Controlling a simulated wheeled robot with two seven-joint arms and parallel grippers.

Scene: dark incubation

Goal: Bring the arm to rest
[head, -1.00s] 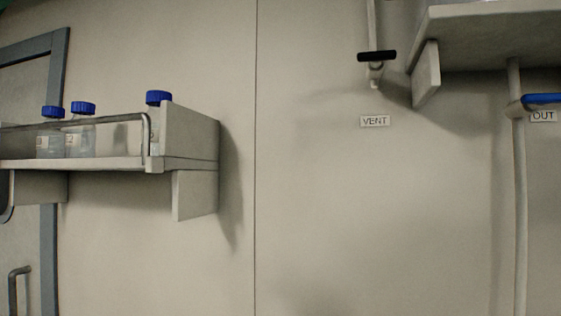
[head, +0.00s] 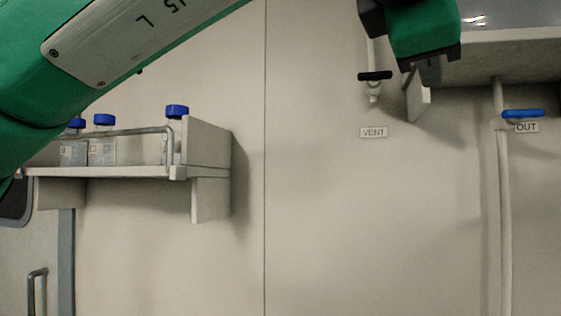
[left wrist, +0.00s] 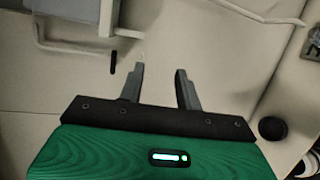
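My left arm, green with a pale panel, comes in from the left across the upper left of the head view. My left gripper (head: 430,74) hangs at the top right, in front of the shelf's bracket and right of the black vent handle (head: 375,75). In the left wrist view the two fingers of the left gripper (left wrist: 159,73) stand apart with nothing between them. A small black bar, seemingly a handle (left wrist: 113,61), shows left of the fingers, apart from them. My right gripper is not in view.
A railed wall shelf (head: 211,150) holds blue-capped bottles (head: 104,145), partly hidden by my arm. A blue handle (head: 522,113) marked OUT sits on a pipe (head: 505,220) under the right shelf (head: 500,58). The wall between is clear.

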